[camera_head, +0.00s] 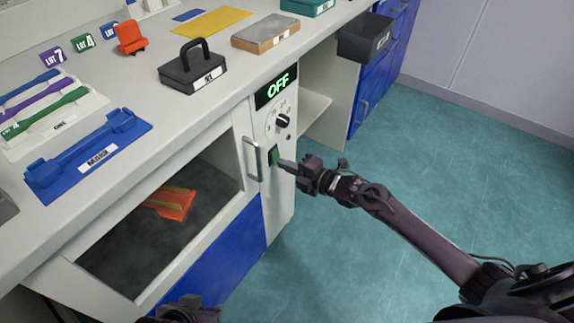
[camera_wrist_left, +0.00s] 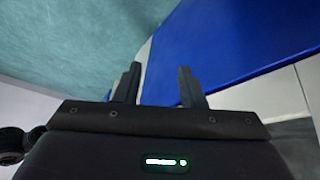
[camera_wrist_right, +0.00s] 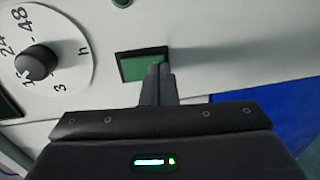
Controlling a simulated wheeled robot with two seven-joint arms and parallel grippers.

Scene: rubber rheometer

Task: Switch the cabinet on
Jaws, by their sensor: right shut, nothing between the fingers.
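The cabinet's control panel (camera_head: 270,200) carries a display (camera_head: 276,88) that reads OFF in green letters, with a black dial (camera_head: 283,120) below it. A green rocker switch (camera_head: 273,156) sits lower on the panel, and it also shows in the right wrist view (camera_wrist_right: 132,69). My right gripper (camera_head: 290,163) is shut with nothing in it. In the right wrist view its fingertips (camera_wrist_right: 158,68) are over the right part of the switch; I cannot tell if they touch it. My left gripper (camera_wrist_left: 158,82) is open and empty, low near the blue cabinet front.
The cabinet's window (camera_head: 165,205) shows an orange object (camera_head: 172,203) inside. A handle (camera_head: 252,158) stands out left of the switch. The floor at right is clear.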

